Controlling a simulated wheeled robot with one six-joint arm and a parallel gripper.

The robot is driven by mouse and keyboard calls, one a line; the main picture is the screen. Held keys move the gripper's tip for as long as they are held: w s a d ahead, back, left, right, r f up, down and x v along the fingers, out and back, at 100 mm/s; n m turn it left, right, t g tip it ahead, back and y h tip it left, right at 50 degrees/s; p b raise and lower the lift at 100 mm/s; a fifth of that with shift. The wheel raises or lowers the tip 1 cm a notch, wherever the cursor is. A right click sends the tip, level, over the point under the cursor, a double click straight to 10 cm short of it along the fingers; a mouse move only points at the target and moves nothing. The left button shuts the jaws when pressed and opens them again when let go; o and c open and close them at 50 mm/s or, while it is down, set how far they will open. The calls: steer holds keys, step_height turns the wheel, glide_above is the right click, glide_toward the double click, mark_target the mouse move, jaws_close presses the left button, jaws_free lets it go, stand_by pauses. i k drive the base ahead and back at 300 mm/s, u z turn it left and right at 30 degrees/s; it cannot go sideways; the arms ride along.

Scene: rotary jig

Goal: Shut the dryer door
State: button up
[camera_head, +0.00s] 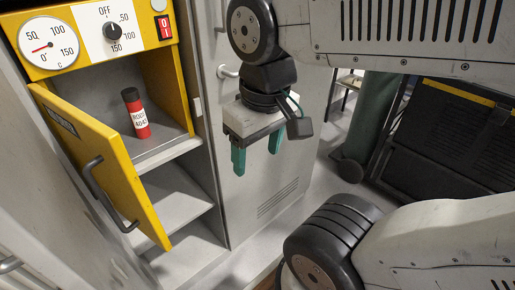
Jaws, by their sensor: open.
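The yellow dryer (172,80) stands at the upper left. Its yellow door (125,175) is hinged on the left and stands open, swung outward, with a dark bar handle (100,188) on its outer face. A red bottle (139,121) with a black cap and white label stands inside the dryer chamber. My gripper (256,156) has green fingers pointing down and spread apart, open and empty. In the picture it is to the right of the dryer and door, in front of a grey cabinet, apart from the door.
The dryer front has a temperature dial (49,45), a black knob (112,31) and a red switch (164,27). Grey shelves (180,200) lie below the dryer. A grey cabinet (265,195) stands to the right. A green cylinder (370,115) and dark case (445,140) stand farther right.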

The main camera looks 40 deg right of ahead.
mark_target(98, 150)
steer(key=u, duration=0.1)
steer(key=k, duration=0.55)
steer(key=u, duration=0.85)
steer(key=k, duration=0.4)
steer(key=z, duration=1.4)
